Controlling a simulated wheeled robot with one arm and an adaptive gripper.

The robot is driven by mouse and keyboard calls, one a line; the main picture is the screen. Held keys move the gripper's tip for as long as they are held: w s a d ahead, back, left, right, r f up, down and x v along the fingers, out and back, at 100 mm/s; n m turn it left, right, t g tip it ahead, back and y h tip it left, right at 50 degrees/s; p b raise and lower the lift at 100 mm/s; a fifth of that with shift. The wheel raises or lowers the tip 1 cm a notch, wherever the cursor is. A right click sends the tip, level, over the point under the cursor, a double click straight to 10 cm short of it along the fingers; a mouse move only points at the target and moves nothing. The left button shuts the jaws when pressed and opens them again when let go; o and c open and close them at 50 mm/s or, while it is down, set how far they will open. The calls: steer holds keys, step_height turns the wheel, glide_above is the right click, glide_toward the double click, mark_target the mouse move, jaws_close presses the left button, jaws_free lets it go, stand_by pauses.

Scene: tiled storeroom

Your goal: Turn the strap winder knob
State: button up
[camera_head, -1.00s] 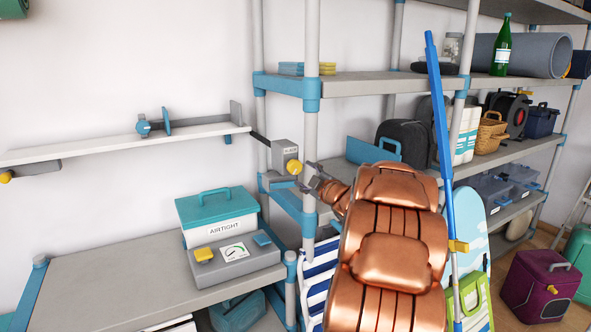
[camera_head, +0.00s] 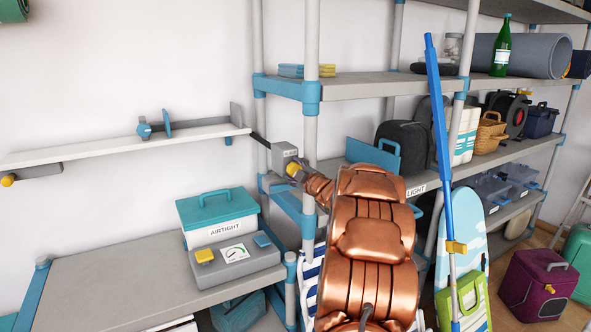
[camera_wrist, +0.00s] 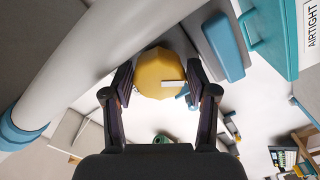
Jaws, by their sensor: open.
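The strap winder is a small grey box (camera_head: 284,154) on the shelf post, with a yellow knob (camera_head: 293,169) on its front. In the wrist view the yellow knob (camera_wrist: 161,75) is faceted, with a pale bar on its face. My gripper (camera_wrist: 163,76) is open, with one finger on each side of the knob; contact on either side cannot be told. In the head view my copper arm hides most of the gripper, whose end is at the knob.
A grey shelf post (camera_head: 310,130) stands close beside the winder. A teal-lidded AIRTIGHT box (camera_head: 218,215) and a grey gauge case (camera_head: 236,262) sit on the bench (camera_head: 110,280) below. A blue pole (camera_head: 441,150) leans right of my arm.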

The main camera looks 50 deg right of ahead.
steer(key=c, duration=0.9)
steer(key=shift+r+m+p, duration=0.2)
steer(key=shift+m+p, duration=0.2)
steer(key=shift+p, duration=0.2)
steer(key=shift+f+m, duration=0.1)
steer(key=shift+m, duration=0.3)
steer(key=o, duration=0.9)
